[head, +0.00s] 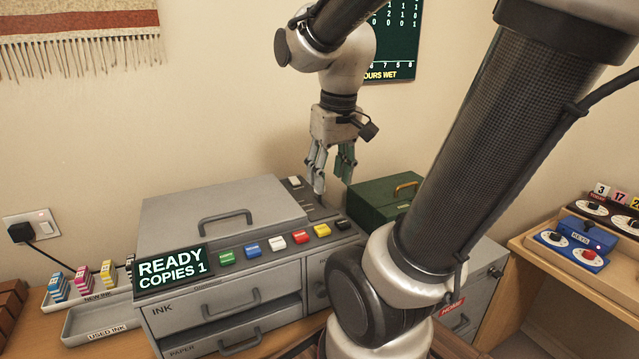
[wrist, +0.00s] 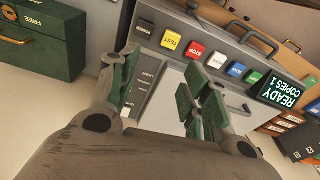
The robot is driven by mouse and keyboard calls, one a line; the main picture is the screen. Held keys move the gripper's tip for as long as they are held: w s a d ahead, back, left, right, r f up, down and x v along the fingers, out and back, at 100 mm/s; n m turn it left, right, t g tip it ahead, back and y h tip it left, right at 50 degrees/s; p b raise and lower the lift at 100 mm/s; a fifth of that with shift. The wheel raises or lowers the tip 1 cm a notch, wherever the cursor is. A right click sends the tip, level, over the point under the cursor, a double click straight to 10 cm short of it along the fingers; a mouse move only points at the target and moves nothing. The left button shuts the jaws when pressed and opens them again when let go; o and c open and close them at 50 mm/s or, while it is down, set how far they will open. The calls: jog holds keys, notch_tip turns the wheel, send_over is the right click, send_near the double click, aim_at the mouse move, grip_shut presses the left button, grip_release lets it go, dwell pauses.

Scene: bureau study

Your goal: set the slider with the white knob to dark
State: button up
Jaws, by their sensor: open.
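The grey copier (head: 230,195) stands on the desk with its lid closed. A narrow panel right of the lid carries the white slider knob (head: 295,182), which sits near the panel's back end. My gripper (head: 332,178) points down above that panel, close to the knob and to its right, with fingers apart and empty. In the wrist view, my open gripper (wrist: 163,78) straddles part of the copier's top, with the marked slider panel (wrist: 143,88) seen between the fingers. Its small lettering is hard to read, and the fingers partly cover the panel.
A row of coloured buttons (head: 275,244) and a READY display (head: 171,268) line the copier's front. A green box (head: 380,199) stands close behind on the right. Ink trays (head: 100,318) lie at left. A shelf with a blue keys box (head: 588,233) is at far right.

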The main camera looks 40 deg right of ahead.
jog(key=w+d+n, duration=0.2)
jog(key=w, duration=0.2)
jog(key=w+d+n+g, duration=0.1)
jog(key=w+d+n, duration=0.1)
jog(key=w, duration=0.1)
jog(key=w+d+f+n, duration=0.1)
jog(key=w+d+n, duration=0.1)
jog(key=w, duration=0.2)
jog(key=shift+w+d+g, duration=0.15)
jog(key=shift+w+g, duration=0.15)
jog(key=shift+g, duration=0.1)
jog(key=shift+s+n, duration=0.1)
jog(key=shift+n, duration=0.8)
jog(key=shift+f, duration=0.35)
notch_tip(320, 180, down, 7)
jog(key=shift+f, duration=0.1)
